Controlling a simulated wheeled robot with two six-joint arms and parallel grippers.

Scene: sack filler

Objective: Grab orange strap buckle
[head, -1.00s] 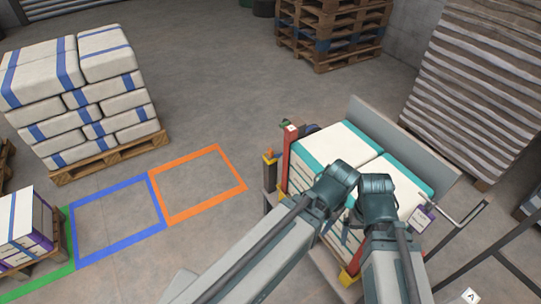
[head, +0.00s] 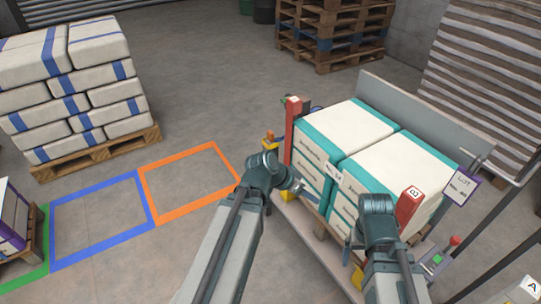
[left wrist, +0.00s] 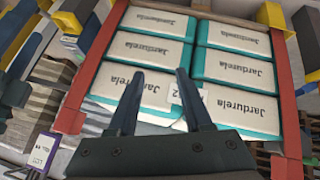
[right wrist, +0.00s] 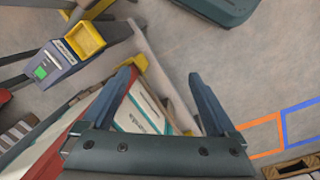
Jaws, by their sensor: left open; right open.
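A small orange piece (head: 270,137) sits on a yellow part left of the far red post; it may be the strap buckle, but it is too small to tell. White and teal sacks (head: 345,125) are stacked between red posts. My left gripper (head: 298,186) is open and empty, in front of the stack's left face and nearer to me than the orange piece. Its open fingers (left wrist: 155,80) face the sack ends in the left wrist view. My right gripper (head: 352,262) is open, low at the stack's near side; its fingers (right wrist: 162,78) hold nothing in the right wrist view.
Red posts (head: 291,130) and (head: 409,207) stand at the stack's corners, with a grey panel (head: 425,110) behind. A LOT sign (head: 461,187) is at the right. An orange floor frame (head: 190,218) lies empty at left. A pallet of blue-banded sacks (head: 75,90) stands far left.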

